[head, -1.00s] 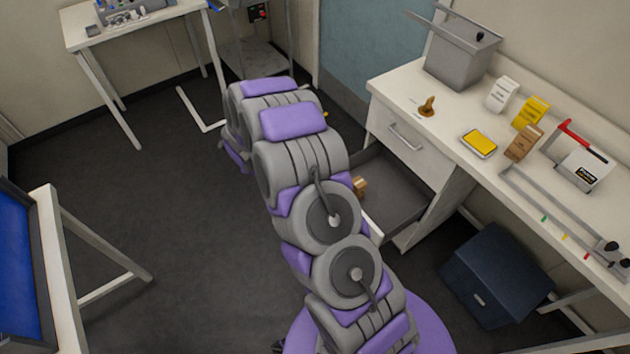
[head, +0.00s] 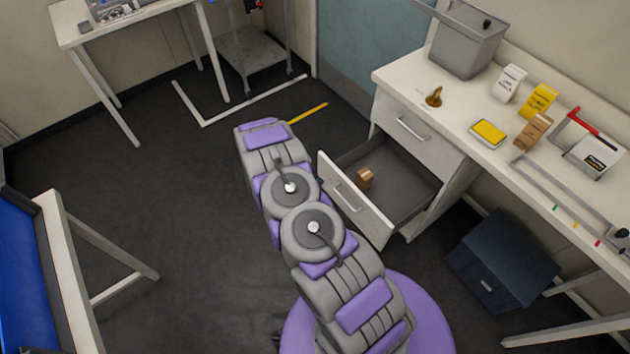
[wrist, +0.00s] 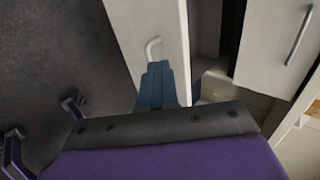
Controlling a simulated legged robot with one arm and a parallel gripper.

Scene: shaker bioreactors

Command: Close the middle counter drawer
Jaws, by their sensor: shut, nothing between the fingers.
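The middle counter drawer (head: 355,205) stands open below the shut top drawer (head: 398,128) in the head view. A small brown box (head: 365,179) lies inside it. In the wrist view the open drawer's white front (wrist: 140,22) and its handle (wrist: 152,48) are just ahead of my gripper (wrist: 158,68). My gripper's blue-grey fingers are shut and empty, with their tips close to the handle; I cannot tell if they touch the front. In the head view my arm reaches along the left side of the drawer and hides the gripper.
A dark blue box (head: 500,262) stands on the floor below. The floor (head: 150,190) left of my arm is clear.

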